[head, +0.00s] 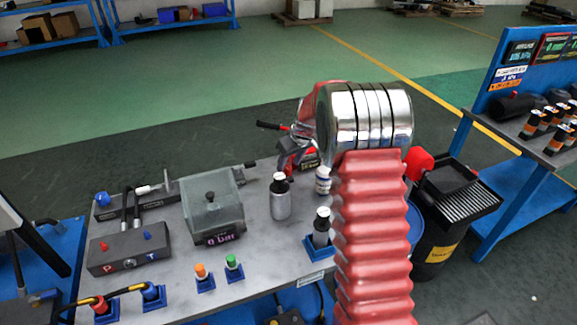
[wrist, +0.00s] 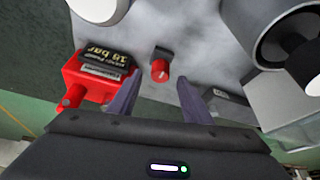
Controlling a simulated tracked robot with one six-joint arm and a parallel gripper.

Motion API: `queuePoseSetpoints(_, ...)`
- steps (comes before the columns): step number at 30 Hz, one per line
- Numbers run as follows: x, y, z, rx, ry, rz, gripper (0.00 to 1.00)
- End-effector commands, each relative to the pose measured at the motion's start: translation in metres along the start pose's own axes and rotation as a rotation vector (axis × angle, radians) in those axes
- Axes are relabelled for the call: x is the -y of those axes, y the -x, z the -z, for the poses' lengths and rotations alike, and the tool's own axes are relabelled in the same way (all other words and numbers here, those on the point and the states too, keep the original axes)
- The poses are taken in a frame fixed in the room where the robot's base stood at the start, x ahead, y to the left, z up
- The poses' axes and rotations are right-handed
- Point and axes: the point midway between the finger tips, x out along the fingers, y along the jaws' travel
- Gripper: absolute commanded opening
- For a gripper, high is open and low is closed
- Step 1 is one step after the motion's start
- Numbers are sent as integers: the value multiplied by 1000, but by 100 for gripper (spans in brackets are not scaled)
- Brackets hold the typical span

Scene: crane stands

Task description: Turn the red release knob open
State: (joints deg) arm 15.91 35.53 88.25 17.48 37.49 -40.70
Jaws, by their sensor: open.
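In the wrist view a small red knob (wrist: 160,69) with a dark part behind it stands on the grey tabletop. My gripper (wrist: 159,82) is open, with one finger on each side of the view below the knob. The knob shows in the gap between the fingertips, and I cannot tell how far off it is. No grip on it shows. In the head view my red arm covers much of the right side, and I cannot make out this knob there.
The grey bench (head: 150,220) holds a clear-lidded box (head: 211,205), a grey block with P and T knobs (head: 130,248), bottles (head: 280,197) and capped fittings. A black bin (head: 445,215) stands to the right. In the wrist view a large grey cylinder (wrist: 265,25) is at upper right.

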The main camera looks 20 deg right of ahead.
Motion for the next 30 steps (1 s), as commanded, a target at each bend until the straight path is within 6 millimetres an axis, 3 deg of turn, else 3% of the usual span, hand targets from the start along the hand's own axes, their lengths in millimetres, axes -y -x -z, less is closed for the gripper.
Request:
queuePoseSetpoints(6,0,-21,0,1,1,1,45)
queuePoseSetpoints(17,0,-24,0,0,1,0,44)
queuePoseSetpoints(30,0,-24,0,0,1,0,13)
